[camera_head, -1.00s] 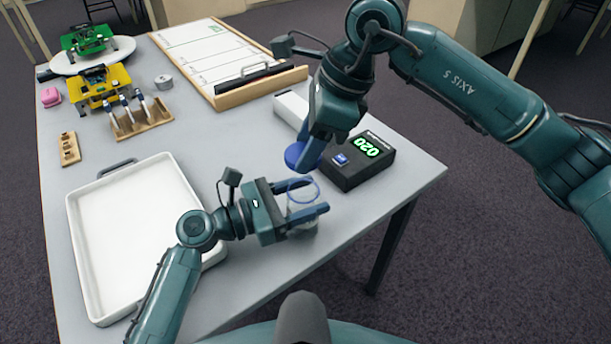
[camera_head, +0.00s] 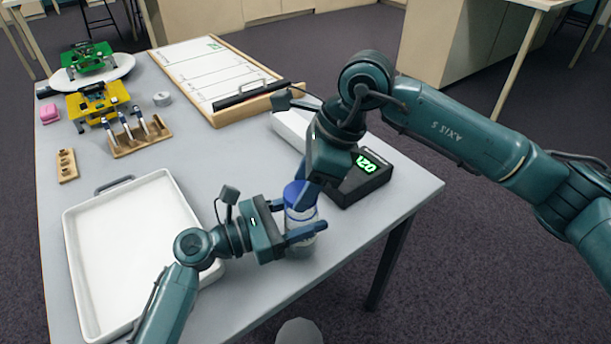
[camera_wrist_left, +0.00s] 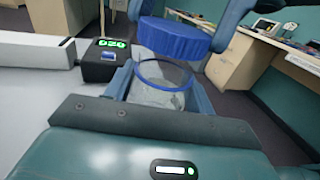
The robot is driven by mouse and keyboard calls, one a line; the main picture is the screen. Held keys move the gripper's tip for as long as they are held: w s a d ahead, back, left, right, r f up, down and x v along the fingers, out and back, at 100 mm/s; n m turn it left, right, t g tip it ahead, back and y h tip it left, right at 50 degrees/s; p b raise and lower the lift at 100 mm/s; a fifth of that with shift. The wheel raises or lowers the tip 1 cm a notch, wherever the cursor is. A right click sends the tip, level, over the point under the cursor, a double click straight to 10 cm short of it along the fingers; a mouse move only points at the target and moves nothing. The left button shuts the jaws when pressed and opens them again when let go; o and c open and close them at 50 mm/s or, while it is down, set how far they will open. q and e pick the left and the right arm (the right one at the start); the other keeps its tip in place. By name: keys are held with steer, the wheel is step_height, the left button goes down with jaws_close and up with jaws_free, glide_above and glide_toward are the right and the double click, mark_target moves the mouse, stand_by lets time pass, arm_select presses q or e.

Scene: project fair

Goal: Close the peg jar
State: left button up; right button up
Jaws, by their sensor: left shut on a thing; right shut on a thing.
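The clear peg jar (camera_head: 301,240) stands upright near the table's front edge, its open blue-edged mouth showing in the left wrist view (camera_wrist_left: 160,95). My left gripper (camera_head: 298,220) is shut around the jar's body from the left. In the left wrist view the lid (camera_wrist_left: 172,38) is above the jar's rim with a visible gap. The jar's contents are too unclear to tell.
A black box with a green display (camera_head: 366,178) sits just right of the jar, with a white block (camera_head: 290,127) behind it. A white tray (camera_head: 75,270) lies to the left. A wooden-framed board (camera_head: 205,70) and a tool rack (camera_head: 140,143) stand farther back.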

steer(key=shift+f, duration=0.35)
steer(key=shift+f, duration=0.6)
stand_by(0.3)
